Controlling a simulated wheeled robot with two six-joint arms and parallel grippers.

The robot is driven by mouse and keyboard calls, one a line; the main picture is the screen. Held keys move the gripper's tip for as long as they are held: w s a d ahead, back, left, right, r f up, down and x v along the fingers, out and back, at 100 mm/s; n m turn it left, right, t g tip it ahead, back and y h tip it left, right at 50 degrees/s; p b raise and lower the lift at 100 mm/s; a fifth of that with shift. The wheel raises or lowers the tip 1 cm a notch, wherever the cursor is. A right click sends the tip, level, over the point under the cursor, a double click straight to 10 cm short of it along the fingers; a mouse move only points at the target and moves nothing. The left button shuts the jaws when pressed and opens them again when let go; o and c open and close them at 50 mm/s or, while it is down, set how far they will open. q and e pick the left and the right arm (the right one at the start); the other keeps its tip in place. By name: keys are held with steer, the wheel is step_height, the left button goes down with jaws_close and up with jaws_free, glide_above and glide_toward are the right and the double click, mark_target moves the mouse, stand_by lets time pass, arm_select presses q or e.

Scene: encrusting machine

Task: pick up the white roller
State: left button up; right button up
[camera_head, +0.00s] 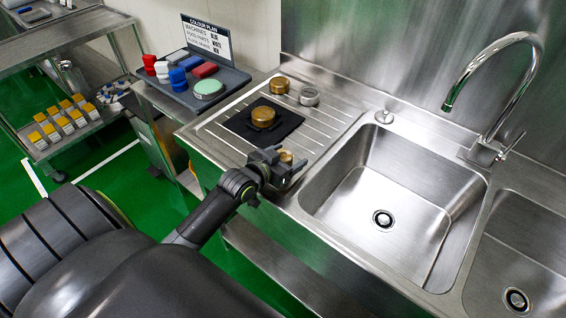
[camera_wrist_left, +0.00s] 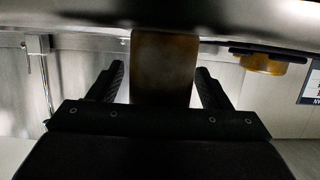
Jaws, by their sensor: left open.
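I cannot make out a clear white roller in either view. A small pale grey cylinder (camera_head: 309,96) stands at the back of the ribbed steel drainboard (camera_head: 222,133); I cannot tell if it is a roller. My left gripper (camera_head: 284,167) is low at the drainboard's front edge, beside a brass-coloured piece (camera_head: 286,157). In the left wrist view, which looks upside down, the open fingers (camera_wrist_left: 162,85) stand on both sides of the brown, brass-like piece (camera_wrist_left: 164,65), with gaps between. My right gripper is not in view.
A brass piece (camera_head: 263,117) sits on a black mat (camera_head: 240,124); another (camera_head: 280,84) stands behind it. The sink basin (camera_head: 350,190) with a curved tap (camera_head: 541,62) lies right. A grey tray (camera_head: 226,77) with coloured pieces and a sign (camera_head: 207,38) stand back left.

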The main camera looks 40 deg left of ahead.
arm_select(q)
steer(key=c, duration=1.1)
steer(key=shift+c, duration=0.2)
steer(key=shift+r, duration=0.1)
